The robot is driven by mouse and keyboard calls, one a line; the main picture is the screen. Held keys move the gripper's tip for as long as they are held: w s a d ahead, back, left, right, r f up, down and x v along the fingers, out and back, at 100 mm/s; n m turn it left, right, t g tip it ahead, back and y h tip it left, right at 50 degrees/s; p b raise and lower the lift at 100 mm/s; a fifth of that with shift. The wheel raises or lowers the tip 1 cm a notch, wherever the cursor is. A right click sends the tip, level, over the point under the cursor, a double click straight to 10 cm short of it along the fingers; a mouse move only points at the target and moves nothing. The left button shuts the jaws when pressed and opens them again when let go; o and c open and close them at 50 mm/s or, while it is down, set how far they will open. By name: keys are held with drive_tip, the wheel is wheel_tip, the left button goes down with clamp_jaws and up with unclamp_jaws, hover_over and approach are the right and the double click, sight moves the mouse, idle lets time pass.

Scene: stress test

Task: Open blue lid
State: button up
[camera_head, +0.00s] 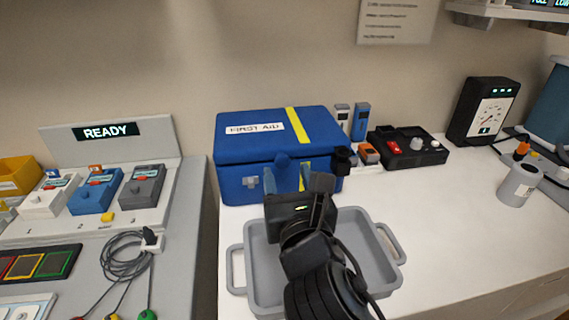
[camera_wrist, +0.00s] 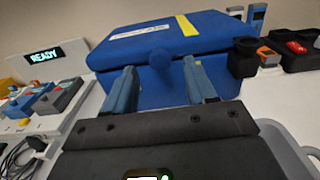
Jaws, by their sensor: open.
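A blue first aid box (camera_head: 234,189) stands on the white counter at the centre in the head view. Its blue lid (camera_head: 268,129), with a "FIRST AID" label and a yellow stripe, is shut. The lid also fills the top of the wrist view (camera_wrist: 215,32). A round blue knob (camera_head: 282,160) sticks out at the lid's front edge; it also shows in the wrist view (camera_wrist: 159,57). My gripper (camera_head: 287,170) is open and empty in front of the box. In the wrist view, the knob appears between my gripper's fingertips (camera_wrist: 159,68); contact is not clear.
A grey tray (camera_head: 256,285) lies below my arm, in front of the box. A black cup (camera_head: 343,160) is at the box's right side. A panel with switches (camera_head: 140,215) is at left. The right front counter is clear.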

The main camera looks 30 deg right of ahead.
sight(283, 163)
drive_tip(key=shift+x, duration=2.1)
drive_tip(key=shift+c, duration=0.2)
clamp_jaws()
